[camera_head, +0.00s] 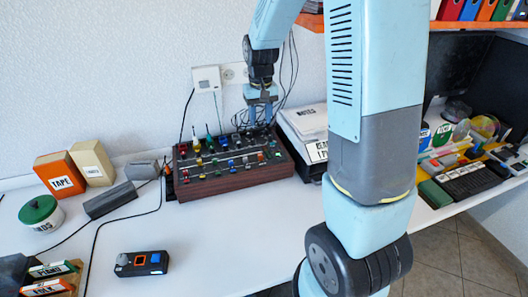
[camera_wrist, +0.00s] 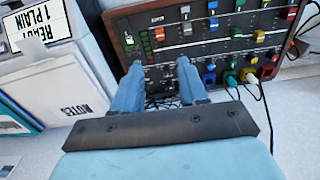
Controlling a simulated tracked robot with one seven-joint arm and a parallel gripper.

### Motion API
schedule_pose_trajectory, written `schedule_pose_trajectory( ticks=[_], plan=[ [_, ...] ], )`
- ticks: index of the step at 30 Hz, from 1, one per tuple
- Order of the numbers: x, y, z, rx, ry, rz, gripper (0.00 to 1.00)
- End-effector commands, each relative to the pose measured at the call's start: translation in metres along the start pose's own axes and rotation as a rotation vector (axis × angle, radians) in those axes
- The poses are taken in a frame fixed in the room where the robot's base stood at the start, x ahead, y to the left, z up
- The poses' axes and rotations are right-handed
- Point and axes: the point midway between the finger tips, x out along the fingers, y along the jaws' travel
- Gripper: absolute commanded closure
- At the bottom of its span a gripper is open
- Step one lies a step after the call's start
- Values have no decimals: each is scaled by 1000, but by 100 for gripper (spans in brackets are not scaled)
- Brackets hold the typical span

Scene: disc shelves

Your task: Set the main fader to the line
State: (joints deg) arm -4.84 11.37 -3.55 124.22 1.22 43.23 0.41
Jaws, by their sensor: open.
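The mixer (camera_head: 235,183) is a dark panel with a red-brown case, standing on the white table against the wall. It also shows in the wrist view (camera_wrist: 172,45). It carries several coloured knobs and fader caps. At the panel's near-left end in the wrist view is an orange-red cap (camera_wrist: 159,34), under a small white label I cannot read clearly; it may be the main fader. My gripper (camera_head: 261,118) is over the mixer's back right part. In the wrist view its fingers (camera_wrist: 159,70) are apart and empty, short of the orange-red cap.
Cables and coloured plugs (camera_wrist: 231,80) stand up along the mixer's back. A white box marked NOTES (camera_head: 303,122) stands close to its right. A grey block (camera_head: 110,199) and a small black device (camera_head: 142,263) lie to the left. The table in front is clear.

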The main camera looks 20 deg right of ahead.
Motion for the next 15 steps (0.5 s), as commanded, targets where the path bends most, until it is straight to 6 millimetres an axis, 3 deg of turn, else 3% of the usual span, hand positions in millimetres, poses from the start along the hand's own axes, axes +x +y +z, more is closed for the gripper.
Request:
schedule_pose_trajectory(
  ticks=[11,15],
  plan=[
    [33,0,-7,-1,-24,3,57],
    [56,0,-6,-1,-26,3,57]
  ],
)
